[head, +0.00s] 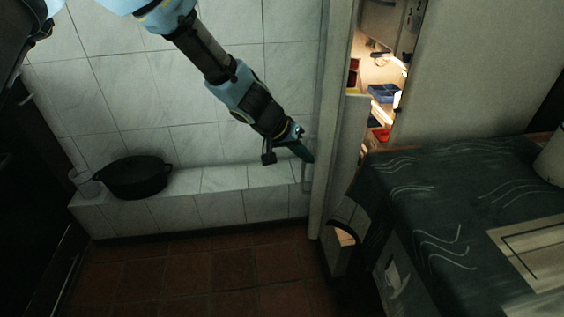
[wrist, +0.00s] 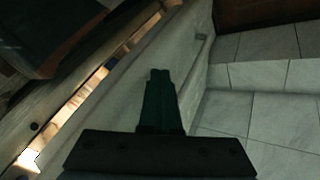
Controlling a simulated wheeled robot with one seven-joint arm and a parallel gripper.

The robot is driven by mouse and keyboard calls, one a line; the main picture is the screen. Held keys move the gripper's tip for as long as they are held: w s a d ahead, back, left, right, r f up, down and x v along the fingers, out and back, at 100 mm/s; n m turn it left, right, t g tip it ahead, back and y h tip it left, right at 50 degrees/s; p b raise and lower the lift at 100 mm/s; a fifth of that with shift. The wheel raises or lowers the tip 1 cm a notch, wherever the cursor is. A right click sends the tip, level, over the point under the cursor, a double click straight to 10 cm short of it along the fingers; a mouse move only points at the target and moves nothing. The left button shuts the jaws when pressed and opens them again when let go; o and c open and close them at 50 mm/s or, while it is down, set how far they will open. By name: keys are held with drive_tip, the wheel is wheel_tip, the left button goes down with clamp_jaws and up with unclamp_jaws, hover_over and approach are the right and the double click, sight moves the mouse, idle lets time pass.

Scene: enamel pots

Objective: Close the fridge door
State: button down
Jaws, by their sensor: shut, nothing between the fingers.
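The fridge door (head: 334,110) is a pale upright panel seen nearly edge-on in the head view. It stands partly open, with a lit gap to its right showing the fridge inside (head: 378,95). In the wrist view the door (wrist: 125,92) slants up beside the lit gap. My gripper (head: 305,153) is shut and empty at the left, outer side of the door. Its dark fingers also show together in the wrist view (wrist: 160,90), very close to the door face. I cannot tell whether they touch it.
A table with a dark green patterned cloth (head: 440,190) stands at the right, close to the door. A black pot (head: 136,177) sits on a white tiled ledge (head: 220,180) along the tiled wall. The reddish tiled floor (head: 190,280) in front is clear.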

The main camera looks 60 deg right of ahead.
sight(346, 160)
drive_tip(key=s+d+n, duration=0.1)
drive_tip(key=s, duration=0.1)
drive_tip(key=s+d+n+t+b, duration=0.1)
drive_tip(key=s, duration=0.2)
drive_tip(key=s+d+n+t+h, duration=0.1)
drive_tip(key=s, duration=0.1)
drive_tip(key=shift+s+d+b, duration=0.15)
drive_tip(key=shift+b, duration=0.2)
drive_tip(key=shift+s+d+n, duration=0.5)
drive_tip(key=shift+s+d, duration=0.2)
drive_tip(key=shift+s, duration=0.3)
